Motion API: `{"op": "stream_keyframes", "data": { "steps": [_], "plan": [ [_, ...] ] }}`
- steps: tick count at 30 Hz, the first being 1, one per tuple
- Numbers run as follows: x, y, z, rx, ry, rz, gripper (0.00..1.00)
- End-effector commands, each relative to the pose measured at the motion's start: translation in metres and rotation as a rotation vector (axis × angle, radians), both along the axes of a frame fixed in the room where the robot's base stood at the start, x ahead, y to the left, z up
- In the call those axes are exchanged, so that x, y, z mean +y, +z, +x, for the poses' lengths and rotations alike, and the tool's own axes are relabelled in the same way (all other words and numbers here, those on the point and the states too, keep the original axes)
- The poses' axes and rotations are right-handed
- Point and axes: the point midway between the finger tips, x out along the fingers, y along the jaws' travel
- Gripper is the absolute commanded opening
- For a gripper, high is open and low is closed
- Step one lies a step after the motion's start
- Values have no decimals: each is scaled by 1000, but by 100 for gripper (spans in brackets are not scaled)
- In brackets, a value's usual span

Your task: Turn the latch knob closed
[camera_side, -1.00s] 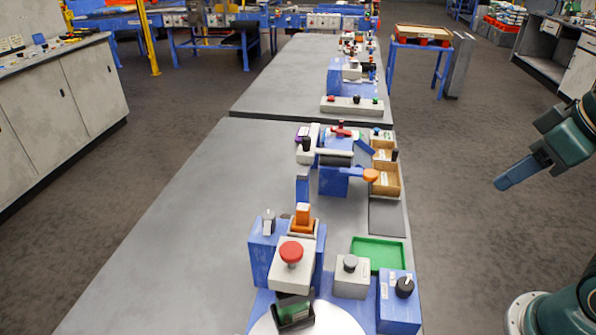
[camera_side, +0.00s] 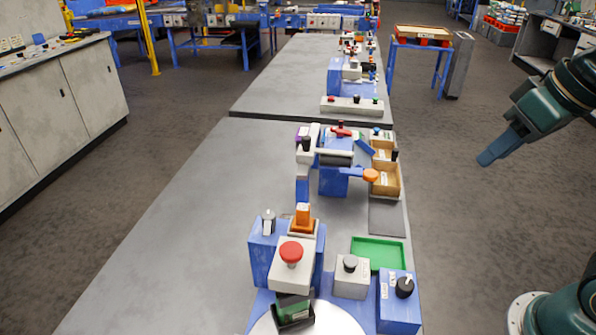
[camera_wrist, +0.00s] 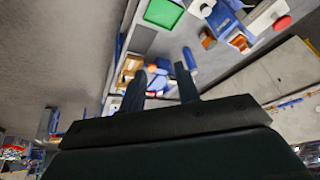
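A black knob (camera_side: 404,287) with a white mark sits on top of a blue box (camera_side: 399,311) at the table's front right corner in the side view. I take it for the latch knob; its white mark points toward the back right. Lettering on the box is too small to read. My gripper (camera_side: 486,159) hangs in the air right of the table, away from the knob and touching nothing. In the wrist view its two fingers (camera_wrist: 162,82) stand apart with nothing between them. I cannot make out the knob in the wrist view.
Left of the blue box stands a white box with a grey knob (camera_side: 350,264). A red button (camera_side: 291,251) stands further left. A green tray (camera_side: 378,253) lies behind them and also shows in the wrist view (camera_wrist: 163,13). The air between gripper and table is clear.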

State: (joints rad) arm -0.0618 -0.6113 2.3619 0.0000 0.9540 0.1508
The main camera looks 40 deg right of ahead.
Motion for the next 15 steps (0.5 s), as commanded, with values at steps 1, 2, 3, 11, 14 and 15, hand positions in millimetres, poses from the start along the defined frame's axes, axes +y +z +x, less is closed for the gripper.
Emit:
{"op": "stream_keyframes", "data": {
  "steps": [1, 2, 3, 11, 14, 15],
  "plan": [
    [5, 5, 9, 17, -12, 13, 32],
    [7, 8, 15, 25, -24, 22, 32],
    [11, 12, 22, 38, -41, 33, 32],
    [41, 30, 71, 123, -150, 96, 32],
    [54, 33, 89, 156, -195, 114, 32],
    [60, 35, 96, 168, -212, 121, 32]
  ]
}}
